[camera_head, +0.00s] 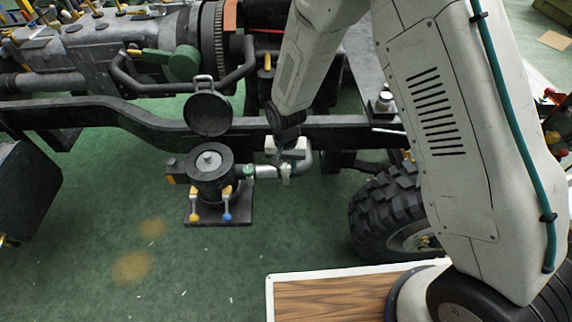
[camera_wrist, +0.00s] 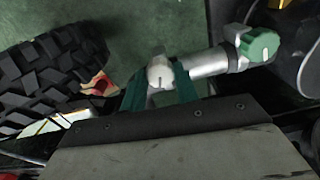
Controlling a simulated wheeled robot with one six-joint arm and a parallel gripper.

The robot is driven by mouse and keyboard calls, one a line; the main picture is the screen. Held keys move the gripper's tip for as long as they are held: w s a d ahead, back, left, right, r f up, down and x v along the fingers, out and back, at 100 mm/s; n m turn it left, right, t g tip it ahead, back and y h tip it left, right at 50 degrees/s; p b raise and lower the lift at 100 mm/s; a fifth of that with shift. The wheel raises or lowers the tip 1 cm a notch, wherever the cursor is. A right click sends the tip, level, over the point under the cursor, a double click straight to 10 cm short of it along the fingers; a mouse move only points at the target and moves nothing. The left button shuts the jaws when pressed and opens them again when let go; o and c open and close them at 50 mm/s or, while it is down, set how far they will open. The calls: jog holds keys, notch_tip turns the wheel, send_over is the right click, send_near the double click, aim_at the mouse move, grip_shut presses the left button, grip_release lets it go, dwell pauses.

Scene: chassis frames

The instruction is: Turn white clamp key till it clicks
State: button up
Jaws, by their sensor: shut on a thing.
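The white clamp key (camera_head: 286,171) is on the silver pipe (camera_head: 265,171), right of the black round housing (camera_head: 210,185). In the wrist view the white key (camera_wrist: 160,70) sits between the two green fingertips of my gripper (camera_wrist: 161,87), at the near end of the silver pipe (camera_wrist: 209,62). My gripper (camera_head: 285,160) comes down from above and is shut on the key. In the head view the fingers and key are small and partly overlap, so the key's exact angle cannot be told.
A green knob (camera_wrist: 258,46) sits further along the pipe; it also shows in the head view (camera_head: 248,171). The black chassis rail (camera_head: 130,118) runs just behind. A tyre (camera_head: 385,215) stands close on the right. An open round lid (camera_head: 209,112) stands above the housing.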

aim_at(286, 168)
jog(key=m, duration=0.5)
jog(key=shift+m, duration=0.4)
dwell(0.4)
jog(key=o, duration=1)
notch_tip(286, 168, up, 8)
jog(key=shift+f, duration=0.1)
